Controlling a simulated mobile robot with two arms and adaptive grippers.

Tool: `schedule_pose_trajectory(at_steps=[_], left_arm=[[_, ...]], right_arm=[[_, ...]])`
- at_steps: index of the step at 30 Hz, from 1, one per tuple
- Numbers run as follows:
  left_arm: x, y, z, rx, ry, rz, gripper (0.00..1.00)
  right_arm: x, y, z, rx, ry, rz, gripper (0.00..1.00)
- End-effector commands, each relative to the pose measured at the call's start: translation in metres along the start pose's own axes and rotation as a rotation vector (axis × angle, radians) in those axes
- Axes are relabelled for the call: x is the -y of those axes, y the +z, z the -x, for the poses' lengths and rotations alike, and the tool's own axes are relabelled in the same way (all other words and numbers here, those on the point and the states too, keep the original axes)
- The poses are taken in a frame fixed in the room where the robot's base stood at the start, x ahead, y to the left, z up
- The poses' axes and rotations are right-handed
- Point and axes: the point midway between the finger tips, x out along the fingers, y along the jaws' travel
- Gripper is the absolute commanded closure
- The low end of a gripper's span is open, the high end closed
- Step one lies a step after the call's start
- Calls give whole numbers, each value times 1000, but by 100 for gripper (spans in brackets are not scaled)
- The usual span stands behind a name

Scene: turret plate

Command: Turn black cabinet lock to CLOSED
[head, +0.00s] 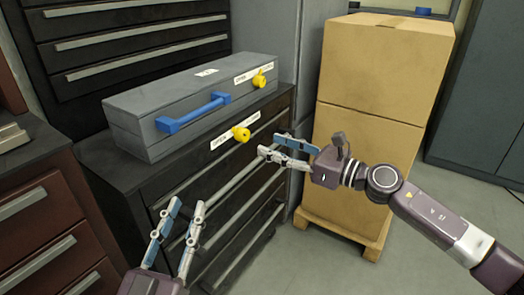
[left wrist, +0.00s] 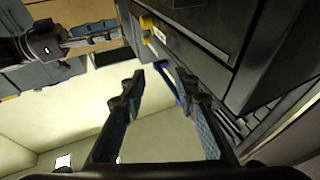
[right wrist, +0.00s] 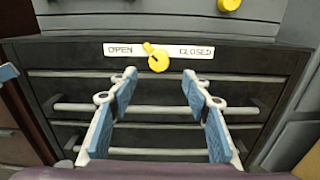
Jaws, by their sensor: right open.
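The black cabinet (head: 150,190) has a yellow lock knob (head: 241,134) at the top of its front, on a white strip. In the right wrist view the knob (right wrist: 158,62) sits between the words OPEN at left and CLOSED at right. Its small pointer (right wrist: 147,47) tilts up and to the left, towards OPEN. My right gripper (head: 270,145) is open and empty, in front of the cabinet and apart from the knob; in the right wrist view its fingertips (right wrist: 160,76) sit just below the knob. My left gripper (head: 186,206) is open and empty, low before the drawers.
A grey toolbox (head: 160,130) with a blue handle (head: 195,112) and its own yellow knob (head: 259,80) stands on the cabinet. Long drawer handles (right wrist: 190,110) cross the front. Stacked cardboard boxes (head: 375,80) on a pallet stand at right. Floor is free at front right.

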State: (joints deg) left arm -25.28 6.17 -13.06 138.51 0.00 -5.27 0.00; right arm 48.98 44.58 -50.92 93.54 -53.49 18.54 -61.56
Motion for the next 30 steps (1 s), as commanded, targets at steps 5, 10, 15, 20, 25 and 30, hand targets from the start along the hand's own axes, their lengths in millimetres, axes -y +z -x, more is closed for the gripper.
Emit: schedule_pose_trajectory(at_steps=[5,10,15,20,25,30], left_arm=[[-1,-12,1,-37,2,1,71],[-2,-23,1,-93,5,3,71],[-4,-39,3,-169,8,6,71],[-5,-48,5,-210,10,7,71],[-5,-51,5,-218,10,8,71],[-5,-50,5,-217,10,8,71]], right_arm=[[-4,3,-14,-2,11,32,56],[-4,2,-42,-1,10,27,56],[-3,2,-66,-1,8,26,56],[-3,1,-76,-3,6,25,56],[-3,2,-78,-3,6,25,56],[-3,2,-78,-2,6,24,63]])
